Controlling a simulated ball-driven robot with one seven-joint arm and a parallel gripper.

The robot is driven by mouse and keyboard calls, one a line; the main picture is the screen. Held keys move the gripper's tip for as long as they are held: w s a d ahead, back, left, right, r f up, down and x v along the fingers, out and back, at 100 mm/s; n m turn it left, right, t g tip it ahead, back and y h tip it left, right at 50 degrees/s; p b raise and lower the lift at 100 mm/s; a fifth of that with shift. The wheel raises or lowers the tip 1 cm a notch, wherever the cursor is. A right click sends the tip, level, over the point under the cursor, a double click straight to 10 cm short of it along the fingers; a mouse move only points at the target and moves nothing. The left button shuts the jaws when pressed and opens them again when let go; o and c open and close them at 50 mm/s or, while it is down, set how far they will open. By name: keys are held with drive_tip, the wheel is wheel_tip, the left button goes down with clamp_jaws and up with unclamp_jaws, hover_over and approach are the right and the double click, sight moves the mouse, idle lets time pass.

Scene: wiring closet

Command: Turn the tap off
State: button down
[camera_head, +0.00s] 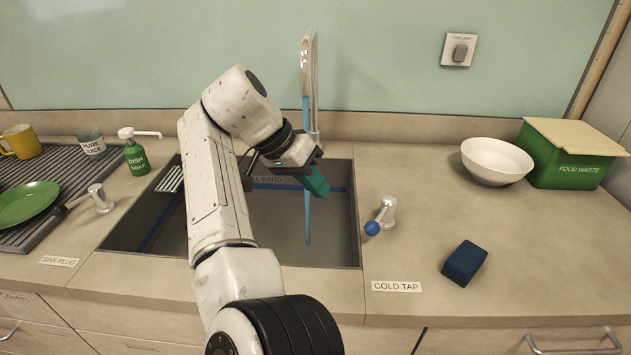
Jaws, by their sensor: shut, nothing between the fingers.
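The cold tap (388,211) is a silver lever handle with a blue knob, on the counter just right of the sink (345,255). Its knob points toward the front left, above the label COLD TAP (396,286). A tall silver spout (309,70) stands behind the sink. A blue stream of water (307,225) runs from it down into the basin. My gripper (318,186) is over the sink, left of the cold tap and apart from it. Its green fingertips are shut with nothing visible between them, and they overlap the stream in the picture. My arm hides part of the basin.
A second lever (101,199) with a dark knob stands left of the sink, near a green soap bottle (136,157). A white bowl (497,161) and green bin (563,163) stand farther back right.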

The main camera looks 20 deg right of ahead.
sight(381, 215)
drive_tip(key=s+d+f+p, duration=0.1)
drive_tip(key=s+d+f, duration=0.2)
drive_tip(key=d+f, duration=0.3)
drive_tip(key=shift+d, duration=0.2)
drive_tip(key=shift+s, duration=0.1)
idle(0.3)
